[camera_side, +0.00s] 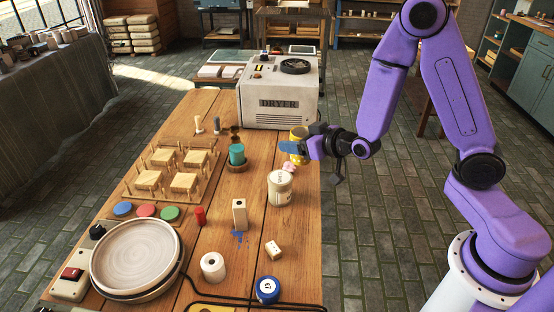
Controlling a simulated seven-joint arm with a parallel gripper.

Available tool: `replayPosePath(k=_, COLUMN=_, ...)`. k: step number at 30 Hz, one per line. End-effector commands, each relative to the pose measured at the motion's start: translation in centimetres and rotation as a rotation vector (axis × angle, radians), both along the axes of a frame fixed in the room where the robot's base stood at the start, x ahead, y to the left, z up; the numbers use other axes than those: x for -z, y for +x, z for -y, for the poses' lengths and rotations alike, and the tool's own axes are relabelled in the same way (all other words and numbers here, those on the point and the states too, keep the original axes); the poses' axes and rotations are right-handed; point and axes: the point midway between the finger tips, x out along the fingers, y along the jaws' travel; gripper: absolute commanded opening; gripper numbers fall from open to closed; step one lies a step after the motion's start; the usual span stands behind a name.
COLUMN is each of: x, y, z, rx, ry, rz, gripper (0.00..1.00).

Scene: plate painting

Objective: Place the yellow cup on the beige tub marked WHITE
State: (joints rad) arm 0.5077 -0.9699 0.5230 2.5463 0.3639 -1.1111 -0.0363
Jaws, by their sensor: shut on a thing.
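The yellow cup (299,133) is at my gripper (296,147), near the right edge of the table, behind the beige tub. My gripper is shut on the cup; the fingers and a blue flat part hide some of its side. The cup looks upright. Whether its base touches the table is hard to tell. The beige tub (280,190) stands upright in front of the cup, nearer the camera. Its label is too small to read surely.
A teal cup (237,154) stands in a brown holder to the left. The dryer (278,95) is behind. A wooden block (239,215) and a dotted cream block (274,250) stand nearer the camera.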

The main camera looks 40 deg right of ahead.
Motion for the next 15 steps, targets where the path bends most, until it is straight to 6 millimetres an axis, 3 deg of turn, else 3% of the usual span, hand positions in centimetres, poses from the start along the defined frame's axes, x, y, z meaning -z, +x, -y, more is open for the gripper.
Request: replayPosePath(k=15, x=1.0, y=2.4, z=-0.2, rx=0.001, ry=0.001, rz=0.001, gripper=0.31)
